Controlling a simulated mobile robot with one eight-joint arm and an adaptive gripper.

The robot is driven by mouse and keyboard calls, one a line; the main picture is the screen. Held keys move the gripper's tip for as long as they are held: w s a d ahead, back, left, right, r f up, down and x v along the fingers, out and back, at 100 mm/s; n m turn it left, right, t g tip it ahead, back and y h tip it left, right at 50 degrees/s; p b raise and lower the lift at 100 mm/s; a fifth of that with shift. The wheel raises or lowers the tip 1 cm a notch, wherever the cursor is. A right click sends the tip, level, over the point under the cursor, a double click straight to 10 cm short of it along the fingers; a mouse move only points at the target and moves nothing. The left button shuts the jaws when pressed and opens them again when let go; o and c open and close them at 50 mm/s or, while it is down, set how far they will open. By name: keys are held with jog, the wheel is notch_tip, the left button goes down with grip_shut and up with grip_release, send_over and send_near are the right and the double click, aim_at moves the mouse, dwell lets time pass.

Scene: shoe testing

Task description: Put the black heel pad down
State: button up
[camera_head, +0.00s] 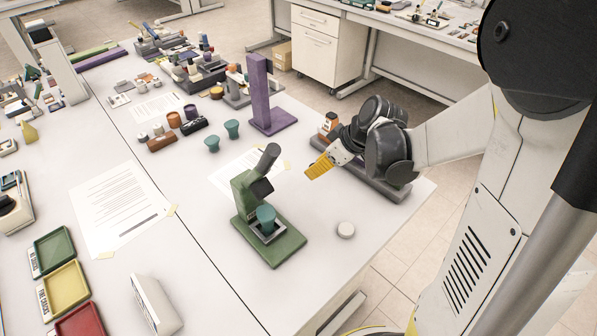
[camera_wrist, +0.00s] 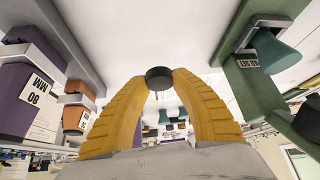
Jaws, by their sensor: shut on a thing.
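The black heel pad (camera_wrist: 158,77) is a small dark round piece between the tips of my gripper's two yellow fingers in the wrist view. My gripper (camera_wrist: 159,80) is shut on it. In the head view my gripper (camera_head: 315,168) is above the white table, right of and behind the green press. The pad cannot be made out in that view. The table surface shows behind the pad in the wrist view; the gap between them is hard to judge.
The green press (camera_head: 273,243) holds a teal piece (camera_head: 266,215). A purple stand (camera_head: 260,95) and two loose teal pieces (camera_head: 222,134) stand farther back. A paper sheet (camera_head: 235,172) lies behind the press.

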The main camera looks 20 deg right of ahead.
jog(key=s+d+r+p, duration=0.1)
jog(key=d+r, duration=0.2)
jog(key=d, duration=0.2)
jog(key=a+f+m, duration=0.1)
jog(key=a, duration=0.1)
jog(key=a+f+m+h, duration=0.1)
jog(key=w+a+f+m+t+b, duration=0.1)
jog(key=a, duration=0.1)
jog(key=shift+w+a+h, duration=0.1)
jog(key=shift+a+h, duration=0.2)
jog(key=shift+a, duration=0.05)
jog(key=a+m, duration=0.1)
jog(key=w+a+m+h, duration=0.1)
jog(key=a, duration=0.1)
jog(key=a+m, duration=0.1)
jog(key=a, duration=0.1)
jog(key=shift+w+f+h+b, duration=0.2)
jog(key=shift+f+h+b, duration=0.1)
jog(key=shift+f+b, duration=0.1)
jog(key=shift+w+a+r+m, duration=0.1)
jog(key=shift+a+m, duration=0.3)
jog(key=shift+a, duration=0.05)
